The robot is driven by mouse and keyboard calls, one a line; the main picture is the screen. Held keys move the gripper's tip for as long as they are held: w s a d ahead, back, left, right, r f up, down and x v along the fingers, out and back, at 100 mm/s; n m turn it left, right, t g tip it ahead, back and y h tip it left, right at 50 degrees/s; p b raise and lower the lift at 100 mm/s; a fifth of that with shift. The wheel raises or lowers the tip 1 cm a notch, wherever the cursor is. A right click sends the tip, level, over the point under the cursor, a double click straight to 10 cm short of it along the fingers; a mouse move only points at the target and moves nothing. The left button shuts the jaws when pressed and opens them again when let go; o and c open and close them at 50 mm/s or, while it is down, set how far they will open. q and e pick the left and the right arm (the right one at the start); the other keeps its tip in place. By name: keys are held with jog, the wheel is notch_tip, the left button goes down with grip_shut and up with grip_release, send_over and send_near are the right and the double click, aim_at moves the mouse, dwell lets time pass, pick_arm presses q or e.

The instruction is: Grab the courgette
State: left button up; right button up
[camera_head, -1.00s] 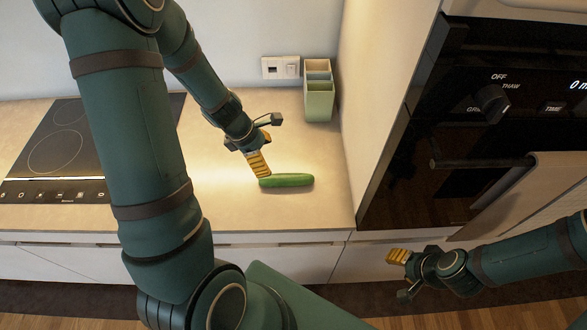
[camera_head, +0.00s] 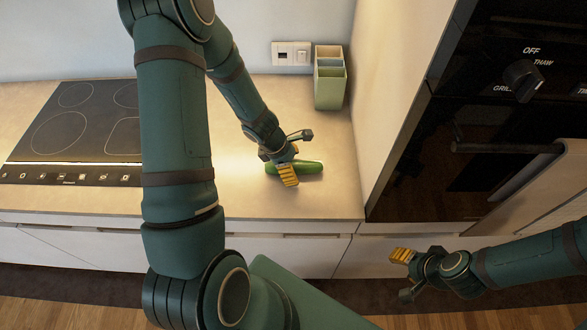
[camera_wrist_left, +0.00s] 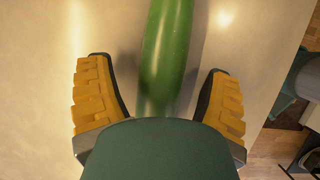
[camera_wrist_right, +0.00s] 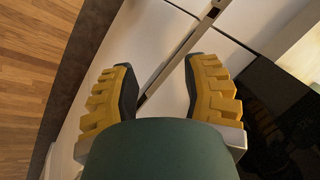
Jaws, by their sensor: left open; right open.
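The courgette (camera_head: 311,168) is green and lies on the beige counter. My left gripper (camera_head: 292,160) is over its left part and hides some of it. In the left wrist view the courgette (camera_wrist_left: 168,50) runs lengthwise between the two yellow-padded fingers (camera_wrist_left: 160,100). The fingers are apart, with a gap on each side of it, and I see no contact. My right gripper (camera_head: 402,272) is open and empty, low in front of the cabinets. In the right wrist view its fingers (camera_wrist_right: 160,95) are spread with nothing between them.
A green divided holder (camera_head: 330,85) stands at the back of the counter (camera_head: 240,190) by the side wall. A black hob (camera_head: 75,130) is at the left. An oven (camera_head: 480,120) with a bar handle and a hanging towel (camera_head: 545,190) is at the right.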

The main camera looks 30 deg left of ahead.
pick_arm(q)
jog(key=shift+f, duration=0.25)
grip_shut()
jog(key=shift+r, duration=0.2)
